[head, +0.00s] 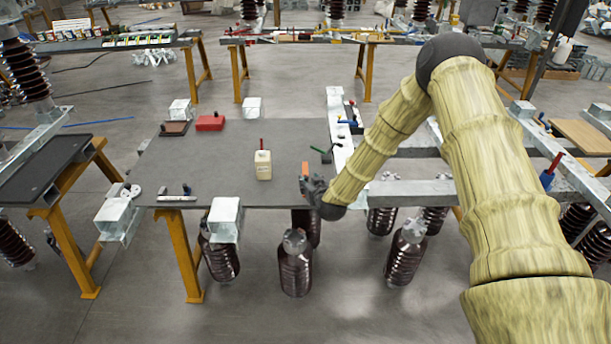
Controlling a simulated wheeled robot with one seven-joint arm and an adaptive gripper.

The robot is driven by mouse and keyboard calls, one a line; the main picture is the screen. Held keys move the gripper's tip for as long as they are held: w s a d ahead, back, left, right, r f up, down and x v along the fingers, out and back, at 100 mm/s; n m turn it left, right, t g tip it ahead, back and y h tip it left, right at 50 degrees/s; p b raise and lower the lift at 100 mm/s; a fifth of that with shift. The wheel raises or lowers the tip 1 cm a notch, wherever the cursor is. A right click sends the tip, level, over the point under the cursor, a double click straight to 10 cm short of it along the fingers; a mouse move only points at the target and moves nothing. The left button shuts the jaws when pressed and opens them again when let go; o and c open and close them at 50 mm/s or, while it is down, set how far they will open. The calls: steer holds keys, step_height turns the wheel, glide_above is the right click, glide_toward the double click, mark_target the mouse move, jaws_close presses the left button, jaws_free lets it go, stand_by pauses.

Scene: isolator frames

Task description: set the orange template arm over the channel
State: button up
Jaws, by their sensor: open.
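A small orange piece (305,170), which looks like the template arm, shows at the right part of the dark table's front edge. My gripper (309,184) is right by it, at the end of my arm, which reaches in from the right. The gripper is open. Its fingers are small and dark, so I cannot tell whether they touch the orange piece or stand around it. A pale galvanized channel (338,118) runs front to back along the table's right side. My arm hides part of its near end.
The dark table (225,165) has free room in its middle. A red box (210,122) lies farther back. Brown ribbed insulators (295,265) stand in front. Grey rails (410,192) extend right, under my arm.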

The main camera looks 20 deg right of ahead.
mark_target(307, 178)
steer(key=shift+p+x, duration=1.05)
steer(key=shift+x, duration=2.25)
jaws_close()
